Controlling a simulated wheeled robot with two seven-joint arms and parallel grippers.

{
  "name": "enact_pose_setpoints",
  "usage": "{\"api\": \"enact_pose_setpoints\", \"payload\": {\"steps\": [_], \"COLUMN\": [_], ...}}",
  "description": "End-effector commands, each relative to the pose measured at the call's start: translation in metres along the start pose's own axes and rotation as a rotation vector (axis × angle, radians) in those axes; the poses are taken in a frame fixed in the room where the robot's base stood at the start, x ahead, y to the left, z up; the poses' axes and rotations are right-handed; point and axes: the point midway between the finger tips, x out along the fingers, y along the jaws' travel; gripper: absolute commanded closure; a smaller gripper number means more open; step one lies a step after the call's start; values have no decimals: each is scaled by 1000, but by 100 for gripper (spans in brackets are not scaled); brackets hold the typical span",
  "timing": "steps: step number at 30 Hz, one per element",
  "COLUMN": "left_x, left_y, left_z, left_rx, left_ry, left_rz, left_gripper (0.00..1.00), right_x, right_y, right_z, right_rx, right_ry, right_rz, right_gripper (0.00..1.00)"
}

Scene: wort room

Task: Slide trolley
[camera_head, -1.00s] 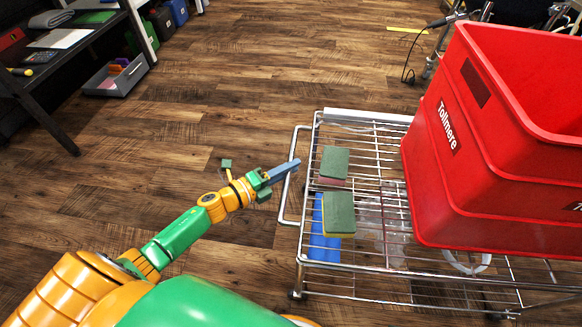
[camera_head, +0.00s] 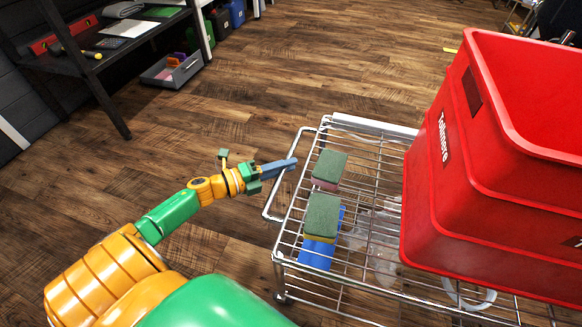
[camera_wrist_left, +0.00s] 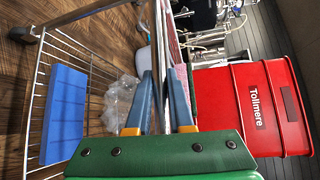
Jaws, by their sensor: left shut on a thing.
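The wire trolley (camera_head: 300,262) stands on the wood floor in the right half of the head view. Its handle loop (camera_head: 268,205) sticks out at its left end. My left gripper (camera_head: 290,165) is shut on the handle. In the left wrist view its two blue-grey fingers (camera_wrist_left: 157,105) sit on either side of the handle bar. Two stacked red Tollmere crates (camera_head: 430,190) stand on the trolley's right part. Two green-topped sponges (camera_head: 324,216) lie near its left end, and a blue block (camera_head: 318,252) is below. My right gripper is out of view.
A dark shelf (camera_head: 85,85) with papers and tools stands at the upper left. A grey bin (camera_head: 172,70) lies on the floor beside it. Open floor (camera_head: 330,60) extends beyond the trolley and to its left. Dark equipment (camera_head: 555,18) shows at the far right.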

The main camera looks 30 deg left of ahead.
Motion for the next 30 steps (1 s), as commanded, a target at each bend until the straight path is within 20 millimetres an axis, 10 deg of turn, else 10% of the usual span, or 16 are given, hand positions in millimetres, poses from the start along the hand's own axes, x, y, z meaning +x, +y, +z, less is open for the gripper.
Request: {"api": "enact_pose_setpoints", "payload": {"steps": [9, 10, 13, 23, 30], "left_x": [0, 0, 0, -5, -54], "left_y": [0, 0, 0, -1, -2], "left_z": [0, 0, 0, 0, 0], "left_rx": [1, 1, 1, 0, -1], "left_ry": [1, 1, 1, 0, 0], "left_rz": [0, 0, 0, 1, 4], "left_gripper": [100, 77, 50, 50, 50], "right_x": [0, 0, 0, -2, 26], "right_y": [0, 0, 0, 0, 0], "right_z": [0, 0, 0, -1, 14], "right_rx": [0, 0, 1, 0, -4], "right_ry": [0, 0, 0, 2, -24], "right_rz": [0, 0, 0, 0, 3], "right_gripper": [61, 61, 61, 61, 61]}}
